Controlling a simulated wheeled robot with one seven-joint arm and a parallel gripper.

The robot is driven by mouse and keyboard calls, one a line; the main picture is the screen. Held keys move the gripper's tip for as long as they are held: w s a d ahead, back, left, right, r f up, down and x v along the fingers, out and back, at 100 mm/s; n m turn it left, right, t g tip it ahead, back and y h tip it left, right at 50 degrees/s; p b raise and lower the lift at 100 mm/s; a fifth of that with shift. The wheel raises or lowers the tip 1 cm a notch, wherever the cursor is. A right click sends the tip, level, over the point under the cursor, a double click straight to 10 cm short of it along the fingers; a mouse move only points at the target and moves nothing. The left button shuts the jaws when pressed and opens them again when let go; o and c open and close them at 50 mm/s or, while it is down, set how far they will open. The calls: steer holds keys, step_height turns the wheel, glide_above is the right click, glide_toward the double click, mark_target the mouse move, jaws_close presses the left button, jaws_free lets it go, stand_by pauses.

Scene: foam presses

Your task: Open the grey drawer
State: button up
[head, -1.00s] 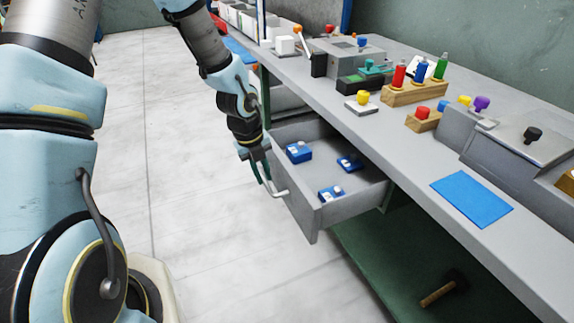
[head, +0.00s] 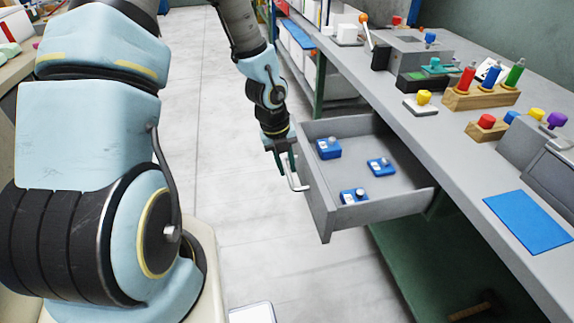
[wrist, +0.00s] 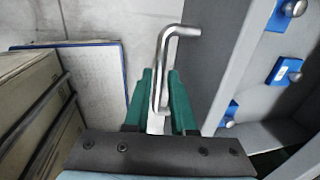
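The grey drawer (head: 385,209) under the workbench stands well open, and its inside shows. Its bent metal handle (head: 300,186) is on the front face. My gripper (head: 287,168) is at the handle, outside the drawer front. In the wrist view the handle (wrist: 166,50) runs between the two green fingers of my gripper (wrist: 162,92), which are closed about it. Several blue blocks with silver knobs, such as this blue block (head: 328,148), lie inside the drawer.
The grey workbench top (head: 425,128) carries coloured pegs in a wooden rack (head: 480,97), a blue mat (head: 530,222) and grey machines. A hammer (head: 472,308) lies on the green lower shelf. The pale floor (head: 230,190) left of the drawer is clear.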

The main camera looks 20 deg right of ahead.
steer(key=o, duration=0.3)
steer(key=r, duration=0.3)
steer(key=a+r+p, duration=0.1)
steer(key=r, duration=0.3)
steer(key=a+r+p, duration=0.1)
steer(key=r, duration=0.2)
steer(key=shift+r, duration=0.3)
steer(key=a+r+n, duration=0.3)
steer(key=a+n, duration=0.4)
steer(key=n, duration=0.5)
steer(key=s+a+r+n+t+y, duration=0.1)
steer(key=a+r+n, duration=0.2)
steer(key=a+n, duration=0.4)
steer(key=s+a+r+n+y, duration=0.1)
steer(key=a+r+n, duration=0.2)
steer(key=n, duration=1.3)
steer(key=shift+s+a+r+n+t, duration=0.1)
steer(key=shift+a+r+n+t, duration=0.1)
steer(key=shift+a, duration=0.75)
steer(key=shift+s+a+r+n+t, duration=0.1)
steer(key=shift+a+r+t, duration=0.1)
steer(key=shift+a, duration=0.75)
